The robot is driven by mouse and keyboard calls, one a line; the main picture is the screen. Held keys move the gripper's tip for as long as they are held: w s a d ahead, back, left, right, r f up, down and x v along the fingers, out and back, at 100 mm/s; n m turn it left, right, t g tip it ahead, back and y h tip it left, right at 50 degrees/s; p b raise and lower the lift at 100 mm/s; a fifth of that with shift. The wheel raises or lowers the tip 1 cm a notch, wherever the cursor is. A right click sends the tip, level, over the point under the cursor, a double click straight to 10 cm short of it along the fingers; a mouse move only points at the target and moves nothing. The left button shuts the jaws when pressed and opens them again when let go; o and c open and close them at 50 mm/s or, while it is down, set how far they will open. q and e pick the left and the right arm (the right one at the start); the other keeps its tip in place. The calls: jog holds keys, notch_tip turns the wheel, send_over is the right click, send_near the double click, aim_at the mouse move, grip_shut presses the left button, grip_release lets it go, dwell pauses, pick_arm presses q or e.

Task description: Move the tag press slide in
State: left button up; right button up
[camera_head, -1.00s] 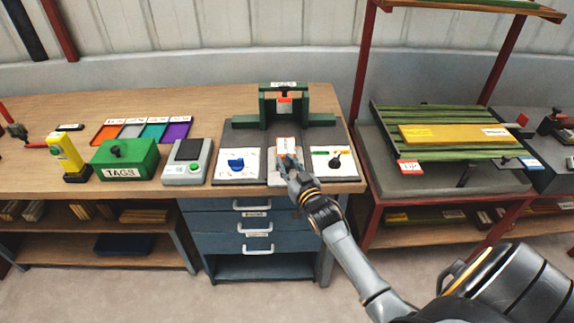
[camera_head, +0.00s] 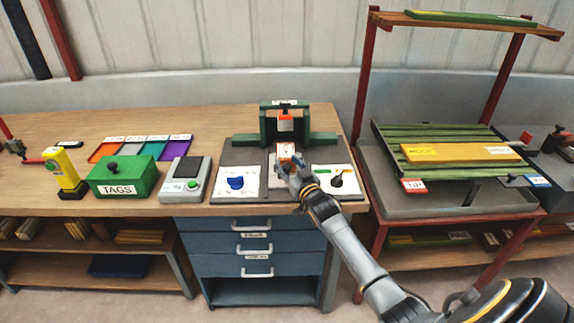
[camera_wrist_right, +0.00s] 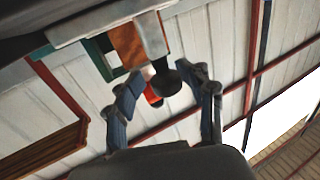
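The green tag press (camera_head: 322,138) stands at the back of a dark base plate on the bench. Its slide carries an orange and white piece (camera_head: 286,149), now just in front of the press opening. My right gripper (camera_head: 290,166) is at the front end of the slide and partly hides it. In the right wrist view, my gripper (camera_wrist_right: 168,86) has its two fingers apart, with a dark round knob (camera_wrist_right: 165,84) between them; I cannot tell whether they touch it. The orange piece (camera_wrist_right: 127,45) shows beyond. My left gripper is not in view.
White panels with a blue knob (camera_head: 236,183) and a black knob (camera_head: 337,181) flank the slide. A grey device (camera_head: 185,178), the green TAGS box (camera_head: 124,176), a yellow tool (camera_head: 64,169) and coloured trays stand left. A rack with green slats (camera_head: 440,138) is right.

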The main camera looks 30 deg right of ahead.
jog(key=shift+a, duration=0.2)
jog(key=shift+s, duration=0.3)
jog(key=s+a, duration=0.1)
jog(key=s, duration=1)
jog(key=shift+a, duration=0.35)
jog(key=shift+s, duration=0.1)
